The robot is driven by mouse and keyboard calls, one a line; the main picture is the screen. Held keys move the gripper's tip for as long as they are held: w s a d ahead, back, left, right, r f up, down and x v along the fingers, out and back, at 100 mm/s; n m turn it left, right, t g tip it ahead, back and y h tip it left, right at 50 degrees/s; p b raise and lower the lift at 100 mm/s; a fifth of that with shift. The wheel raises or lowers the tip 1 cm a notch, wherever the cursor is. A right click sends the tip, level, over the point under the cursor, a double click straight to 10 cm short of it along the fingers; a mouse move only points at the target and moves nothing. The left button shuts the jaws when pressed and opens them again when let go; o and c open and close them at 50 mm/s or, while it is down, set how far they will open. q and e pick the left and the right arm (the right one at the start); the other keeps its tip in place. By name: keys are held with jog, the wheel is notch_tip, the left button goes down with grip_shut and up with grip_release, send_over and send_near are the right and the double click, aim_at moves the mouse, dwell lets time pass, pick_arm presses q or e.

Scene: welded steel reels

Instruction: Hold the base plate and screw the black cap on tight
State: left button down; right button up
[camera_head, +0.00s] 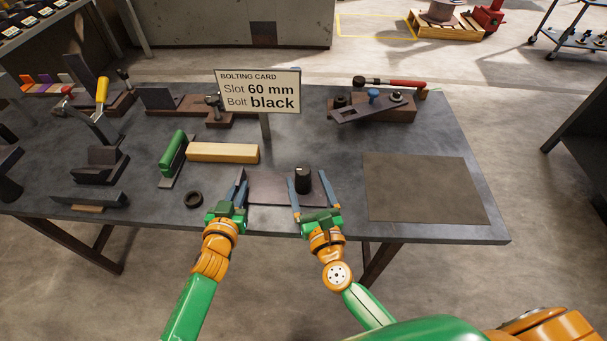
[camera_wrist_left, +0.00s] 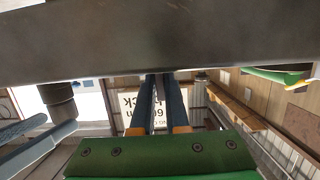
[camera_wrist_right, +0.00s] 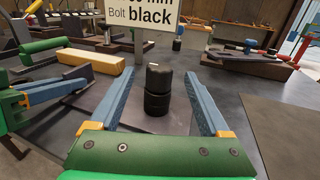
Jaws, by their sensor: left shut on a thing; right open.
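The dark base plate (camera_head: 268,190) lies near the front edge of the table, and its grey face fills the top of the left wrist view (camera_wrist_left: 160,40). My left gripper (camera_head: 241,180) is shut on the plate's left end. The black cap (camera_head: 302,174) stands upright at the plate's right part. In the right wrist view the cap (camera_wrist_right: 158,78) sits above a second black cylindrical section (camera_wrist_right: 157,103). My right gripper (camera_head: 306,180) is open, with one finger on each side of the cap and visible gaps. Whether the thread is engaged cannot be seen.
The bolting card (camera_head: 258,91) stands behind, reading slot 60 mm, bolt black. A brown mat (camera_head: 425,188) on the right is bare.

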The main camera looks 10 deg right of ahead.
aim_at(301, 165)
jog(key=shift+w+a, duration=0.1)
jog(key=shift+w, duration=3.45)
